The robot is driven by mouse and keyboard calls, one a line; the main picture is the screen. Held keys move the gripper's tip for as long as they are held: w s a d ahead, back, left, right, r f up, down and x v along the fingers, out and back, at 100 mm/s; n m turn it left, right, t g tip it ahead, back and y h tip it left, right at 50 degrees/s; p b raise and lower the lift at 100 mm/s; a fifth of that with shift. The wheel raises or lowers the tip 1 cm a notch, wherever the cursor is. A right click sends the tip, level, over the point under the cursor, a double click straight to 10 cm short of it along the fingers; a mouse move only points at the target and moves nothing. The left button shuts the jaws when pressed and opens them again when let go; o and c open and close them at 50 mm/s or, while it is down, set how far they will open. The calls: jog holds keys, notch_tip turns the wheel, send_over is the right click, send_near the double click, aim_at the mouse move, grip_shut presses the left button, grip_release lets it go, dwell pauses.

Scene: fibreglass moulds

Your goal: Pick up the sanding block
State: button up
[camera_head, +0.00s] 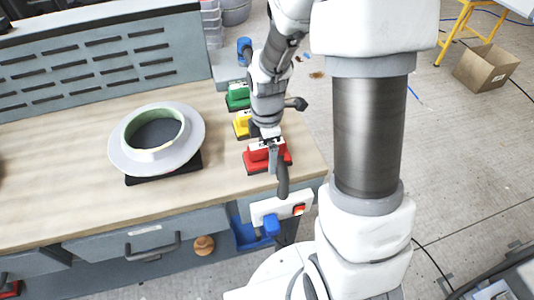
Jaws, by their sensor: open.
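Several coloured blocks with dark bases stand in a row on the right part of the wooden bench top: a red block (254,160) nearest, a yellow block (240,126) behind it and a green block (236,97) farthest. They look like sanding blocks; I cannot tell which one the task names. My gripper (276,168) is open and points down at the red block, in front of part of it. A dark finger overlaps the red block's right side. I cannot tell whether it touches the block.
A white ring-shaped mould (190,150) sits on a dark base at the bench's middle. A slotted grey panel (85,65) stands along the back. A white switch box (283,209) with a blue plug hangs at the front right edge. The bench between mould and blocks is clear.

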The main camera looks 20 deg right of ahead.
jog(key=c, duration=1.3)
jog(key=shift+r, duration=0.15)
jog(key=shift+c, duration=0.2)
jog(key=shift+r, duration=0.5)
notch_tip(320, 180, up, 3)
jog(key=shift+w+r+p, duration=0.1)
jog(key=shift+p, duration=0.3)
jog(key=s+d+r+p, duration=0.1)
jog(key=s+r, duration=0.5)
jog(key=s, duration=0.5)
jog(key=shift+s+d+r, duration=0.2)
jog(key=shift+s+r, duration=0.15)
jog(key=shift+r, duration=0.05)
jog(key=o, duration=0.9)
jog(key=c, duration=0.5)
jog(key=shift+w+r, duration=0.1)
jog(key=shift+w, duration=0.05)
jog(key=shift+c, duration=0.3)
